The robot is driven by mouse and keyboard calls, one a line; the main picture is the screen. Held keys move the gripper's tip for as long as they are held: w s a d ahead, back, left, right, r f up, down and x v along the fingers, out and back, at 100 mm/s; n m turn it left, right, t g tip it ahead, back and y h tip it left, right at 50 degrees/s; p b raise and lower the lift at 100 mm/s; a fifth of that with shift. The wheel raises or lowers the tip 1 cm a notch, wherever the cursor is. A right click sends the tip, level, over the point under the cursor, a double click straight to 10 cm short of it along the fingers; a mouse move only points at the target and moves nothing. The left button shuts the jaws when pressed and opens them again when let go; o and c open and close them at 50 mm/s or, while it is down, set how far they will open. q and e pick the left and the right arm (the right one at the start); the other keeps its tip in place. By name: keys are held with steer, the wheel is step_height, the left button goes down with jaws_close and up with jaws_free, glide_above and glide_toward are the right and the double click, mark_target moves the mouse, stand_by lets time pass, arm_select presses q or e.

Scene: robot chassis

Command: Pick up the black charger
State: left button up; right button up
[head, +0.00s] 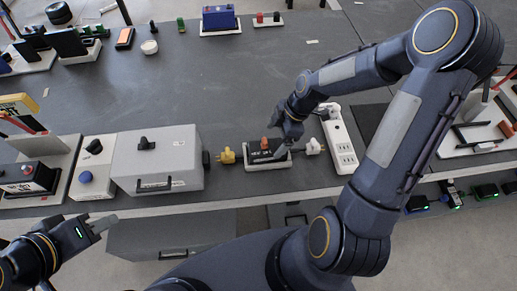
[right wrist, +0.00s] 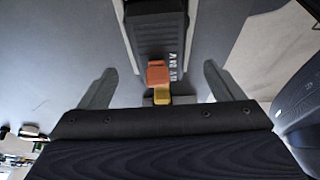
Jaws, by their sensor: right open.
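The black charger (head: 262,156) appears to be the black block with white lettering in a pale tray on the near edge of the table, an orange piece on top. In the right wrist view the black block (right wrist: 158,30) runs up the middle, with the orange piece (right wrist: 158,73) and a yellow piece at its near end. My right gripper (right wrist: 161,73) is open, one finger on each side of the block's near end with gaps. In the head view the right gripper (head: 288,127) is just above it, partly hiding it. My left gripper (head: 93,224) is low at the left, away from the charger.
A yellow plug (head: 227,155) lies left of the charger's tray and a white plug (head: 314,147) lies right of it. A white power strip (head: 340,142) stands further right. A grey box (head: 157,158) is at the left.

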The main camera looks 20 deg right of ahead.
mark_target(269, 147)
steer(key=p+x, duration=0.1)
steer(key=x, duration=0.4)
steer(key=shift+f, duration=0.3)
steer(key=c, duration=1.2)
steer(key=shift+c, duration=0.8)
steer(key=shift+w+r, duration=0.1)
steer(key=shift+r, duration=0.05)
